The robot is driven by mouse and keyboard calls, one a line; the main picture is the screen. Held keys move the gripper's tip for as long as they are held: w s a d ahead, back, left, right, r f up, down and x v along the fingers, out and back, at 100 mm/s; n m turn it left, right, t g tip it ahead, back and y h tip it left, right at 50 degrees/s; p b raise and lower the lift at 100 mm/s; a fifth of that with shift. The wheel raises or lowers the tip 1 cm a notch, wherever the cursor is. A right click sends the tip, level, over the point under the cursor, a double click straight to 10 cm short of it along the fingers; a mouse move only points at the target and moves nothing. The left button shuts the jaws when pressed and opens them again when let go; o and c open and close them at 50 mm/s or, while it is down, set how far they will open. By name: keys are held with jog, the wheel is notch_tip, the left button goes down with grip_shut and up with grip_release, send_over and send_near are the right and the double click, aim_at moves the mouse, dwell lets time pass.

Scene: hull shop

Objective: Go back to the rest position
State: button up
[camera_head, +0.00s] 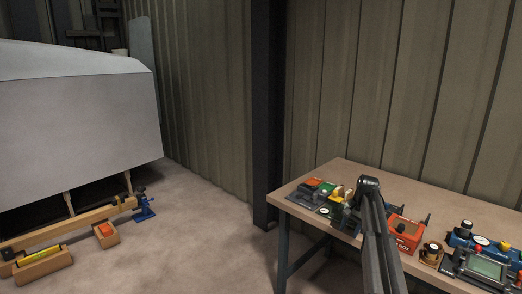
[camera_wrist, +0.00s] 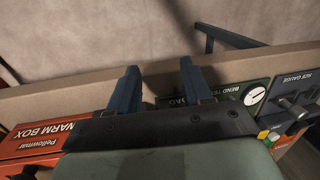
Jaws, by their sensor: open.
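My gripper (camera_wrist: 157,78) shows in the wrist view with its two dark fingers spread apart. Nothing is between them. They are over the tabletop edge (camera_wrist: 65,98), between an orange box (camera_wrist: 35,145) lettered WARM BOX and a dark green bend tester (camera_wrist: 230,92) with a white dial. I cannot tell their height over the table. In the head view my arm (camera_head: 376,235) reaches up from the bottom over the workbench (camera_head: 450,200); its fingers cannot be made out there.
The orange box (camera_head: 404,232) stands just right of my arm in the head view. Further right are a small brown device (camera_head: 431,254) and a device with a green screen (camera_head: 484,268). A size gauge (camera_wrist: 294,100) is at the wrist view's right. Open floor (camera_head: 215,225) lies left of the bench.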

jog(key=s+a+f+n+g, duration=0.1)
jog(key=s+a+f, duration=0.3)
jog(key=s+f, duration=0.55)
jog(key=s+a+f+n+g, duration=0.15)
jog(key=s+a+f, duration=0.4)
jog(key=f, duration=0.75)
jog(key=s+a+f+n+g, duration=0.1)
jog(key=s+a+f, duration=0.2)
jog(key=s+f, duration=0.75)
jog(key=s+a+f+n+g, duration=0.1)
jog(key=s+f, duration=0.3)
jog(key=s, duration=0.8)
jog(key=s+a+f+n+g+h, duration=0.1)
jog(key=s+f, duration=0.3)
jog(key=s, duration=0.7)
jog(key=s+a+f+n+g, duration=0.2)
jog(key=s+a+f, duration=0.1)
jog(key=s, duration=0.9)
jog(key=shift+s+a+f+h, duration=0.2)
jog(key=shift+s+f+h, duration=0.2)
jog(key=shift+f, duration=0.3)
jog(key=shift+o, duration=0.2)
